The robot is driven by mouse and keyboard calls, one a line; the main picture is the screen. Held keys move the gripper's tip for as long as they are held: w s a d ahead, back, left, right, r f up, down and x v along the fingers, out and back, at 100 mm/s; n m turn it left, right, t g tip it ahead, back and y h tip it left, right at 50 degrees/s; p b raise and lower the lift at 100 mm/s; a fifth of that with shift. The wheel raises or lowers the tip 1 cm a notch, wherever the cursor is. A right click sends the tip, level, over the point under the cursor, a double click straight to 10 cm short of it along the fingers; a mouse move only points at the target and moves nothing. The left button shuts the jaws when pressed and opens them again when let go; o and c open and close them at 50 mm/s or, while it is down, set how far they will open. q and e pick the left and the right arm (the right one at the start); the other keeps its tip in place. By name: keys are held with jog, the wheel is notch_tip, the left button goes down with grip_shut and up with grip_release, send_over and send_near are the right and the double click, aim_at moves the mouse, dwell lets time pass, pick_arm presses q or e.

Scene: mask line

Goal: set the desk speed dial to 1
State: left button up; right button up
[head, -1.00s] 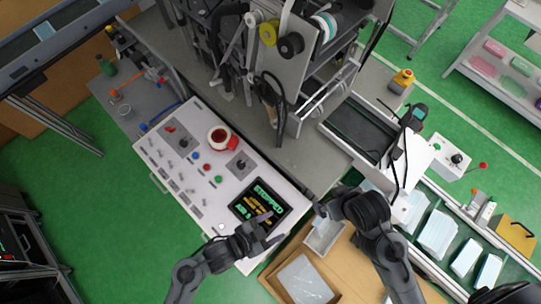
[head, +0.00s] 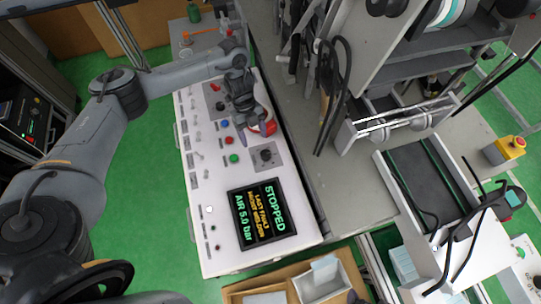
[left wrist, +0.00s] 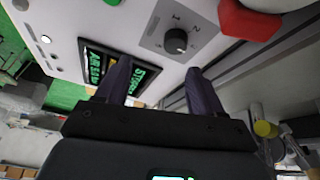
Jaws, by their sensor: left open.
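The desk speed dial is a black knob on a grey square plate (head: 266,155), between the screen and a red round part (head: 265,127) on the white control desk (head: 215,262). The left wrist view shows the dial knob (left wrist: 175,41) close up, with the numbers 1 and 2 printed beside it. I cannot tell its setting. My left gripper (head: 256,134) is open and empty above the desk, by the red part. In the left wrist view its two fingers (left wrist: 156,78) point toward the desk, apart from the knob. My right gripper is not clearly in view.
The screen (head: 262,213) reads STOPPED. Red, blue and green buttons (head: 229,140) and a second dial plate (head: 214,100) are on the desk. A machine with hanging black cables (head: 335,85) stands right of it. A grey bin (head: 322,281) sits at the lower edge.

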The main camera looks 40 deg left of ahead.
aim_at(265, 154)
pick_arm(q)
jog(key=shift+t, duration=0.3)
jog(key=d+f, duration=0.1)
jog(key=f, duration=0.1)
jog(key=d+f+b, duration=0.1)
jog(key=f, duration=0.1)
jog(key=w+d+f+b, duration=0.1)
jog(key=f, duration=0.1)
jog(key=shift+d+f, duration=0.15)
jog(key=shift+f, duration=0.1)
jog(key=shift+x, duration=1.05)
